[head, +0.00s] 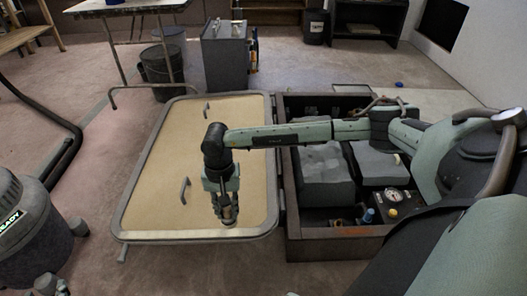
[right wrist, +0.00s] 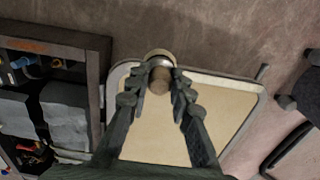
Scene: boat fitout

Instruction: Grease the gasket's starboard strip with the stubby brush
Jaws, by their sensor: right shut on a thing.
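The hatch lid (head: 165,190) lies open and flat, tan inside, with a dark grey gasket (head: 128,196) running around its rim. My right gripper (head: 228,208) is shut on the stubby brush (head: 229,214), above the lid's near edge, close to its near right corner. In the right wrist view, the brush's round wooden handle (right wrist: 159,80) sits between the fingertips (right wrist: 158,92), with a pale ring beyond it over the lid's edge. The bristles are hidden, so contact with the gasket cannot be told.
An open locker (head: 335,240) with grey blocks and a gauge (head: 393,196) adjoins the lid's right side. Two handles stand up from the lid, one (head: 184,187) left of my gripper. A vacuum (head: 28,225) stands at the left.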

